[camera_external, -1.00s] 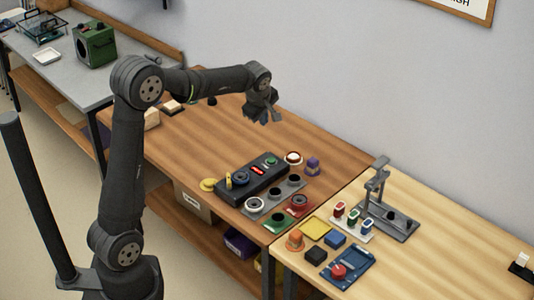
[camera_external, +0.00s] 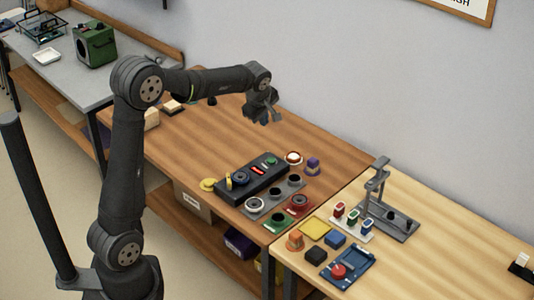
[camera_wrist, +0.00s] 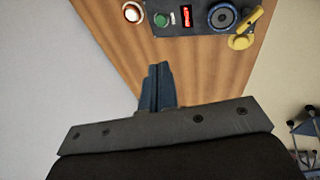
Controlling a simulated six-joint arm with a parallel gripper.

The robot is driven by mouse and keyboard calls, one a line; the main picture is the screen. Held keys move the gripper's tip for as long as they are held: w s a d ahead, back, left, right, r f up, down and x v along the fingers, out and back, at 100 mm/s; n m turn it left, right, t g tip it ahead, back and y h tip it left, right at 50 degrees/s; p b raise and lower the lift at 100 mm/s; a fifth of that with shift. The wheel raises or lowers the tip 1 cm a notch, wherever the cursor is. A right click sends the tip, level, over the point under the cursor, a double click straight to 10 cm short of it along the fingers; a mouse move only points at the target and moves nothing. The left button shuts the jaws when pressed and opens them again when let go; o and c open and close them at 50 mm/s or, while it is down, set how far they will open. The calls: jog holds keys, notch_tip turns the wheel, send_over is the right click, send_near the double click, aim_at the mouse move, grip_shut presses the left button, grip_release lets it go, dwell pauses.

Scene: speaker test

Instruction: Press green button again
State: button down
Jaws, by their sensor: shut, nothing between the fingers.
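The green button (camera_external: 271,160) sits at the far end of a dark control box (camera_external: 262,183) on the brown wooden table. The box also carries a lit red display and a dark round knob. In the wrist view the green button (camera_wrist: 161,20) is near the top, beside a small pale switch and the red display (camera_wrist: 187,16). My gripper (camera_external: 269,120) is above the table, behind the box and apart from it. In the wrist view my gripper (camera_wrist: 159,66) has its fingers together, empty, pointing toward the box with bare wood between.
A white round button (camera_external: 293,157) and a purple piece (camera_external: 313,164) stand right of the box. A yellow piece (camera_external: 208,184) lies at its left. Several round cups and rings stand in front. A lighter table (camera_external: 440,245) at the right holds a grey stand (camera_external: 378,185).

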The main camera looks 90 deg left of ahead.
notch_tip(320, 180, down, 7)
jog(key=w+a+t+h, duration=0.2)
jog(key=t+h, duration=0.1)
jog(key=t, duration=0.1)
jog(key=n+t+y, duration=0.2)
jog(key=n+t, duration=0.1)
jog(key=n, duration=0.1)
send_over(268, 160)
jog(key=shift+f, duration=2.05)
jog(key=shift+f, duration=4.35)
jog(key=shift+f, duration=0.15)
jog(key=shift+f, duration=0.3)
